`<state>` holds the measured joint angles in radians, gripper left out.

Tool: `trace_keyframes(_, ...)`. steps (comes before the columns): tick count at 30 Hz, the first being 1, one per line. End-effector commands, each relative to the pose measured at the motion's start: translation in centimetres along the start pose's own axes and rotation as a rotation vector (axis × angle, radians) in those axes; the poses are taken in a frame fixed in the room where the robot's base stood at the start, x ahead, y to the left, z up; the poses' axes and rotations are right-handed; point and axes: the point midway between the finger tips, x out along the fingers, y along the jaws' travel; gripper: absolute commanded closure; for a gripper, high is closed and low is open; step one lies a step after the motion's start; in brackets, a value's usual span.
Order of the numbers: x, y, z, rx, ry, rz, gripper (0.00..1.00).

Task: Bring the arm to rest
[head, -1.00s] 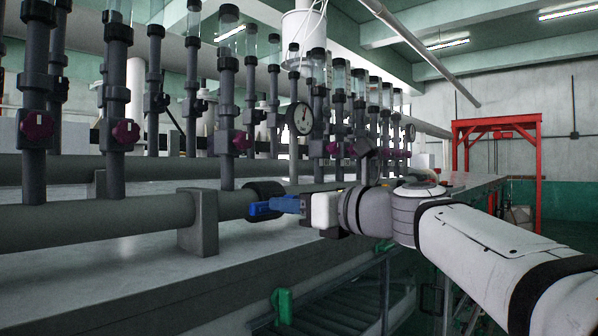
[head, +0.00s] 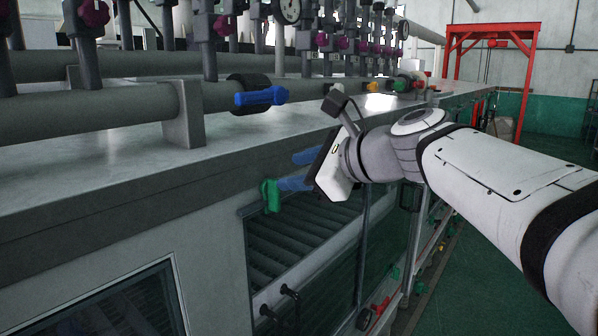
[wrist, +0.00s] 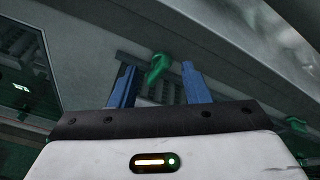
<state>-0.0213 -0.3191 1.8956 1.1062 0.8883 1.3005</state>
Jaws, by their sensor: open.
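My gripper (head: 293,170) is open, its two blue fingers pointing left in the head view. It hangs in front of the bench side, just below the bench top edge. In the wrist view my gripper (wrist: 160,72) shows its fingers spread with nothing held between them. My white arm reaches in from the right, bent at the wrist. A blue valve handle (head: 261,97) sits on the grey pipe (head: 90,112), above and left of the fingers and apart from them.
A green fitting (head: 270,195) is close to the fingertips in the head view; it also appears between the fingers in the wrist view (wrist: 158,67). A roller opening (head: 290,240) lies below. Open green floor (head: 470,270) and a red frame (head: 496,28) are at right.

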Motion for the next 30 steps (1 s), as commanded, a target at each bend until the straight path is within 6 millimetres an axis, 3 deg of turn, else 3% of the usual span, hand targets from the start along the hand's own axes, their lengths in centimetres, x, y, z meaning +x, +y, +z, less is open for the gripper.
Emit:
trace_keyframes(1,-0.1,2.3,-3.1,-0.149,0.089,0.049,0.57)
trace_keyframes(3,-0.6,5.3,-7.3,-0.376,0.201,0.14,0.57)
trace_keyframes(9,-4.1,13.7,-18.4,-1.006,0.407,0.525,0.57)
trace_keyframes(12,-6.5,17.0,-22.8,-1.271,0.433,0.746,0.57)
trace_keyframes(15,-8.6,19.4,-25.8,-1.469,0.419,0.933,0.57)
trace_keyframes(21,-10.5,21.4,-28.4,-1.649,0.376,1.123,0.57)
trace_keyframes(30,-10.6,21.4,-28.5,-1.662,0.372,1.135,0.57)
